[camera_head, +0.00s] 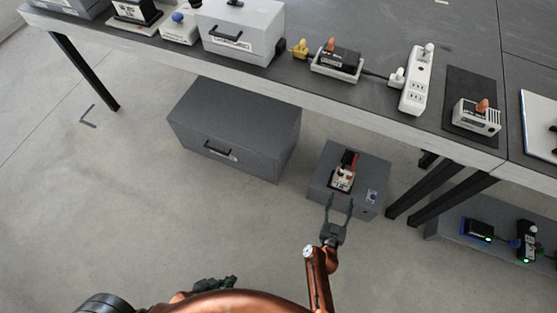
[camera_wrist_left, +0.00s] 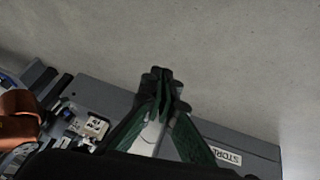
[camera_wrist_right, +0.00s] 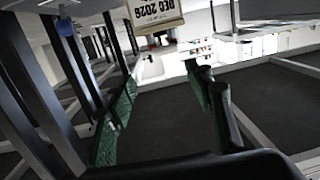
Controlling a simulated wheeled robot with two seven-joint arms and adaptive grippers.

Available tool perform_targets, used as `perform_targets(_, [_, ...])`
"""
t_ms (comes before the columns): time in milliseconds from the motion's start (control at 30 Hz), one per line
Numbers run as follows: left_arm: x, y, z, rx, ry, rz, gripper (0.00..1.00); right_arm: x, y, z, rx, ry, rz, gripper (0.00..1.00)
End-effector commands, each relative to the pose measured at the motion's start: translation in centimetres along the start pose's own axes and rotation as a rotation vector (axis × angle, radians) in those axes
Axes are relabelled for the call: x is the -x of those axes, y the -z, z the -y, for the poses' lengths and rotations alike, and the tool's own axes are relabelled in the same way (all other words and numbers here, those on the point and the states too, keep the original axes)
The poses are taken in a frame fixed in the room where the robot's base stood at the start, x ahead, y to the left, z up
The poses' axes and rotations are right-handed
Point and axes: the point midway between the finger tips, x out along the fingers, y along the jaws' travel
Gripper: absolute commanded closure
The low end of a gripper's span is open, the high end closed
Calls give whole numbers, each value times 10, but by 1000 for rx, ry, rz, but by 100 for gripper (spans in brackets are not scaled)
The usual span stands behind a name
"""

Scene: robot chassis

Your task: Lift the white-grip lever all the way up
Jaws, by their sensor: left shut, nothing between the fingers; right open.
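A grey box (camera_head: 374,163) on the floor under the table carries a small switch unit (camera_head: 342,180) with a white base and a red-and-black upper part. I cannot make out a white-grip lever clearly on it. My right gripper (camera_head: 340,203) is open, its fingers just in front of the box and below the unit; in the right wrist view (camera_wrist_right: 165,85) a pale label (camera_wrist_right: 155,12) shows upside down at the top, beyond the fingers. My left gripper (camera_head: 228,283) is low in the head view, partly hidden by my copper arm. It is shut and empty in the left wrist view (camera_wrist_left: 160,80).
A blue button (camera_head: 372,195) is on the box's right side. A larger dark storage box (camera_head: 235,125) stands to its left. The table edge (camera_head: 300,88) runs above, with black table legs (camera_head: 405,205) close on the right. Floor on the left is clear.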

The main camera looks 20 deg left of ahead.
Motion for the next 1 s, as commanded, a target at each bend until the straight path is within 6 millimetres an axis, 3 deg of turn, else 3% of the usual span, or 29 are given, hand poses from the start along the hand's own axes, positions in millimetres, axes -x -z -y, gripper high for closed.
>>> perform_targets(33, [-10, -7, 0, 8, -6, 7, 100, -8, -21, 6, -10, -13, -9, 52])
perform_targets(200, [-9, 4, -4, 18, -21, -8, 100, -27, -17, 14, -22, -49, -60, 52])
perform_targets(433, [-7, 11, -8, 19, -26, -21, 100, -35, -9, 16, -26, -62, -81, 52])
perform_targets(567, [-13, 6, -5, 13, -21, -35, 100, -44, -9, 15, -26, -63, -81, 52])
perform_targets(1000, [-42, -13, 13, -39, -4, -167, 100, -102, -8, 11, -26, -62, -77, 52])
